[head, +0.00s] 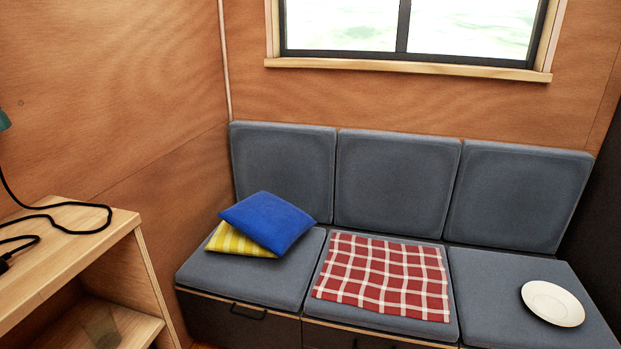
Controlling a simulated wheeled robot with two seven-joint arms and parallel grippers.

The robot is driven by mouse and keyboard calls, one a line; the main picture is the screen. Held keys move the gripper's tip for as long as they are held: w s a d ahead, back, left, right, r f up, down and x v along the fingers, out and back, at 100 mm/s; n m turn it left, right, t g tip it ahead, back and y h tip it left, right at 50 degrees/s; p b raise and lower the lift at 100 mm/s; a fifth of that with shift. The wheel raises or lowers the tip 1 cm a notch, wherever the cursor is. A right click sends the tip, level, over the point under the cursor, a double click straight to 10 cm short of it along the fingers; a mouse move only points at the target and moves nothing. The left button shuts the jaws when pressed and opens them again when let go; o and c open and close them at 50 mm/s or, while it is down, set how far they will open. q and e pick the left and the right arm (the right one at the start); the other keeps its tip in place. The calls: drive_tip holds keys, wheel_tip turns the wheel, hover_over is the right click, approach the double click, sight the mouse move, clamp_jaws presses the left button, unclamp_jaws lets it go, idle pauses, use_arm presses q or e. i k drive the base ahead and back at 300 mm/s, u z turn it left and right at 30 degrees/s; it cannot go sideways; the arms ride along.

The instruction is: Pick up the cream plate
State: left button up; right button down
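The cream plate (552,303) is round and shallow and lies face up on the grey seat cushion (490,290) at the right end of the bench. Nothing covers it, and there is bare cushion around it. Neither of my grippers shows in the head view.
A red checked cloth (385,277) lies flat on the middle cushion. A blue pillow (268,221) rests on a yellow striped one (238,242) at the left. Backrests (398,185) stand behind the seats. A wooden shelf unit (75,250) with a black cable (75,205) is at left.

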sight(551, 303)
drive_tip(key=z, duration=2.45)
drive_tip(key=i, duration=1.35)
drive_tip(key=u, duration=1.85)
drive_tip(key=i, duration=0.5)
drive_tip(key=u, duration=0.05)
